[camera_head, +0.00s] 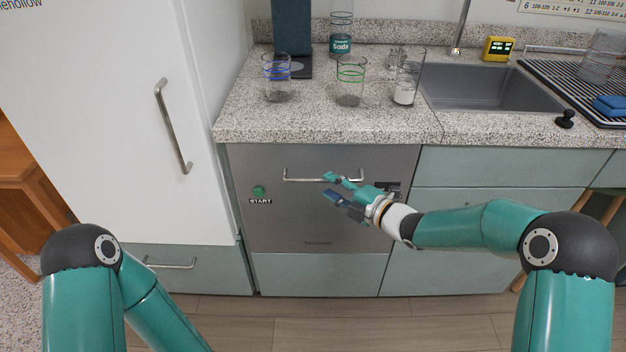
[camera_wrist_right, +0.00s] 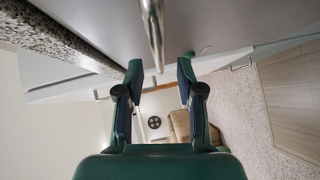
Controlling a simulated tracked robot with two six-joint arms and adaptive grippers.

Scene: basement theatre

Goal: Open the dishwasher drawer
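The dishwasher drawer (camera_head: 290,222) is a brushed steel front under the counter, closed flush with the cabinets. Its bar handle (camera_head: 300,180) runs across the upper part and also shows in the right wrist view (camera_wrist_right: 153,28). My right gripper (camera_head: 331,187) is in front of the drawer, near the handle's right half. In the right wrist view its two fingers (camera_wrist_right: 159,78) are apart with nothing between them, and the bar lies just beyond the fingertips, roughly in line with the gap. My left gripper is out of view; only part of that arm shows.
A green START button (camera_head: 258,191) is on the drawer front's left. The white fridge (camera_head: 130,130) stands at left. The floor (camera_head: 330,325) before the drawer is clear.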

